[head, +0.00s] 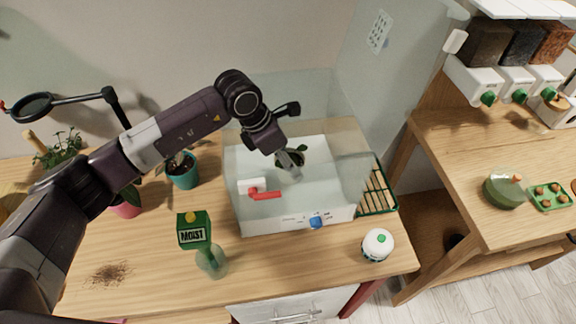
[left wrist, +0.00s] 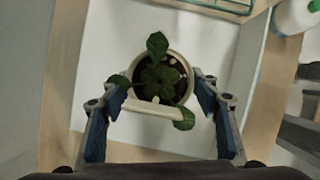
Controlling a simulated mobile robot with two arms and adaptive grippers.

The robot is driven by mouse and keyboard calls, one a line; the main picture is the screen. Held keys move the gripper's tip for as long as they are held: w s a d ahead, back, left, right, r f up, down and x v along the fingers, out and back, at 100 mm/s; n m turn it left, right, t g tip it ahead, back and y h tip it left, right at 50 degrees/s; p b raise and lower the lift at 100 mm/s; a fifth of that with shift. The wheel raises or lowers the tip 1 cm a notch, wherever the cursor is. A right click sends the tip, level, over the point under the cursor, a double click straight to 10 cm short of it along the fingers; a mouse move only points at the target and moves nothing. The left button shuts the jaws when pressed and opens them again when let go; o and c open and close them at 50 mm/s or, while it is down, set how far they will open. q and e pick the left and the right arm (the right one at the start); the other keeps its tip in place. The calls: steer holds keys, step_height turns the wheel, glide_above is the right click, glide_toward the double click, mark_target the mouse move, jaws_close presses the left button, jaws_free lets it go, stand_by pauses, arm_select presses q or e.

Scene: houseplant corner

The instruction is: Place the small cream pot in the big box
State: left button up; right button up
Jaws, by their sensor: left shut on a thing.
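The small cream pot (left wrist: 184,66) holds a leafy green plant and dark soil. My left gripper (left wrist: 160,98) is shut on it, with one blue-padded finger at each side and a pale bar across the pot's near side. In the head view my left gripper (head: 291,163) points down inside the big box (head: 290,221), a white box with clear upper walls. The pot (head: 290,157) shows there partly hidden by the fingers, over the white floor. I cannot tell whether its base touches the floor. My right gripper is not in view.
A red and white item (head: 266,195) sits at the box's left front.

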arm_select(q)
step_height(320, 180, down, 3)
steer(key=shift+s+r+p, duration=0.1)
steer(key=shift+r+p, duration=0.1)
steer(key=shift+p, duration=0.2)
steer(key=shift+f, duration=0.35)
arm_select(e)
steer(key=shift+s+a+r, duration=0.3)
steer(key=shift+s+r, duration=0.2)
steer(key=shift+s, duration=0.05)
arm_select(q)
steer(key=shift+f, duration=0.1)
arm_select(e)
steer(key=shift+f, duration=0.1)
arm_select(q)
steer(key=o, duration=1.3)
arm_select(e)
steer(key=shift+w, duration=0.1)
arm_select(q)
steer(key=shift+a, duration=0.1)
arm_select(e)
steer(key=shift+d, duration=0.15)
